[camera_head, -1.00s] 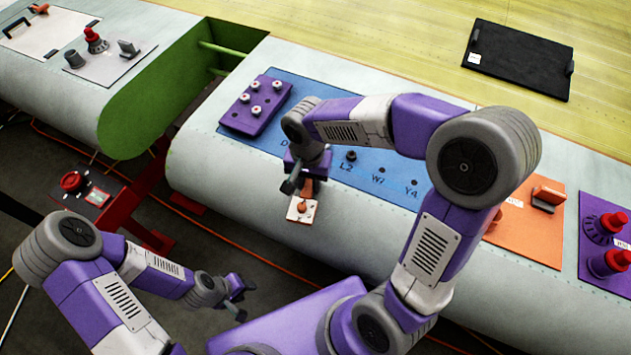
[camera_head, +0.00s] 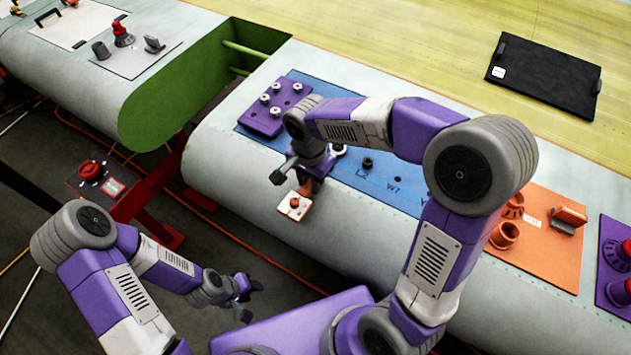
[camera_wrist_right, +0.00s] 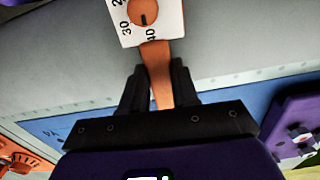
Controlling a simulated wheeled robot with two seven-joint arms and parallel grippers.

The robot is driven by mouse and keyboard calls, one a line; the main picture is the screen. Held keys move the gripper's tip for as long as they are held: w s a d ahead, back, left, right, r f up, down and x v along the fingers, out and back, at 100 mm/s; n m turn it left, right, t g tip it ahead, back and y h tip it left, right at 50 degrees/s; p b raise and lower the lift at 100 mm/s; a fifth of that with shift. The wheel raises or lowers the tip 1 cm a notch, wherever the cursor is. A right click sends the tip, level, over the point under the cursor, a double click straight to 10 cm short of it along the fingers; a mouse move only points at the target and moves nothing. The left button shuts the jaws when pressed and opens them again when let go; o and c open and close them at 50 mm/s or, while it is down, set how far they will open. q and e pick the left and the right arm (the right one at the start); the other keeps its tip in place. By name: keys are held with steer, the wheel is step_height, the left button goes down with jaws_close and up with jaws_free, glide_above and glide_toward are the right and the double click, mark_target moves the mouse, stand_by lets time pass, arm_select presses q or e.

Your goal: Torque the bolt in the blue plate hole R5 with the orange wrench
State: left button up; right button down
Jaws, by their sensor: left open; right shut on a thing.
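The blue plate (camera_head: 375,187) lies on the wing section, partly behind my right arm. Labels L2 and W7 are readable; I cannot make out R5. A dark bolt or fitting (camera_head: 367,162) stands by L2. My right gripper (camera_head: 302,187) is shut on the orange wrench, whose white dial head (camera_head: 294,205) hangs past the plate's near edge, above the wing's curved front. In the right wrist view the orange shaft (camera_wrist_right: 158,75) runs between the fingers (camera_wrist_right: 160,88) to the dial (camera_wrist_right: 148,18), marked 30 and 40. My left gripper (camera_head: 247,298) is open and empty, low at the left.
A purple plate (camera_head: 262,120) with several white-topped pegs sits at the blue plate's left end. An orange plate (camera_head: 555,255) with orange fittings lies right. A black tablet-like panel (camera_head: 545,85) lies behind. A red button box (camera_head: 90,172) stands at left.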

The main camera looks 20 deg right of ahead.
stand_by(0.3)
steer(key=shift+w+a+m, duration=0.4)
steer(key=shift+w+m, duration=0.15)
steer(key=shift+m, duration=0.05)
steer(key=shift+s+d, duration=0.1)
steer(key=shift+r, duration=0.1)
